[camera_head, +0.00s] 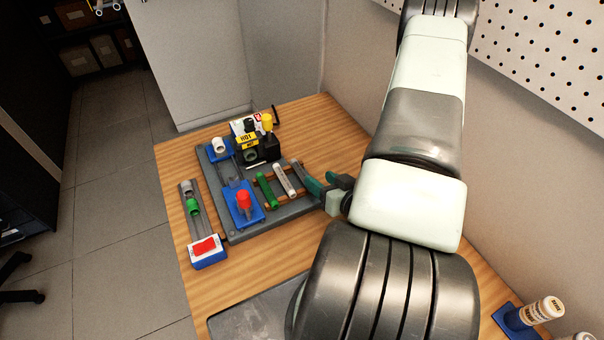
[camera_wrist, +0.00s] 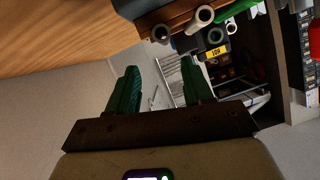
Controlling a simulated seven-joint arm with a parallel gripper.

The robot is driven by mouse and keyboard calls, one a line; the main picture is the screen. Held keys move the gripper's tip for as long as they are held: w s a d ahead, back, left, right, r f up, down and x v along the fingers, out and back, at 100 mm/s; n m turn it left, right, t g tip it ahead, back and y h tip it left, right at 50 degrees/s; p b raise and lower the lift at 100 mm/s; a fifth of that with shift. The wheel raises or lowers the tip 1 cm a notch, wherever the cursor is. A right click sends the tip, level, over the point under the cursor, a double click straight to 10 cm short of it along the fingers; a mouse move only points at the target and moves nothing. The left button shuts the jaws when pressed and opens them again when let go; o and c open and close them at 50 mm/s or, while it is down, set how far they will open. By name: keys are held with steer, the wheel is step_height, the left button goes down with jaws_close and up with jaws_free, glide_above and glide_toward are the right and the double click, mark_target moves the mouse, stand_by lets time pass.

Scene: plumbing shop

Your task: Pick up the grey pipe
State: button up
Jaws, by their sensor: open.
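The grey board (camera_head: 240,236) also carries a blue block with a red-topped part (camera_head: 243,200) and a dark fixture with yellow labels (camera_head: 262,149). A narrow tray (camera_head: 184,222) with grey and green fittings lies left. Wooden table (camera_head: 335,135) is bare behind the board.

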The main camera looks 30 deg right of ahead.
mark_target(301, 169)
steer(key=x, duration=0.3)
steer(key=shift+w, duration=0.1)
steer(key=x, duration=0.2)
steer(key=a+x, duration=0.1)
steer(key=x, duration=0.1)
steer(key=shift+f, duration=0.1)
steer(key=shift+w+f, duration=0.25)
steer(key=shift+w, duration=0.3)
jaws_close()
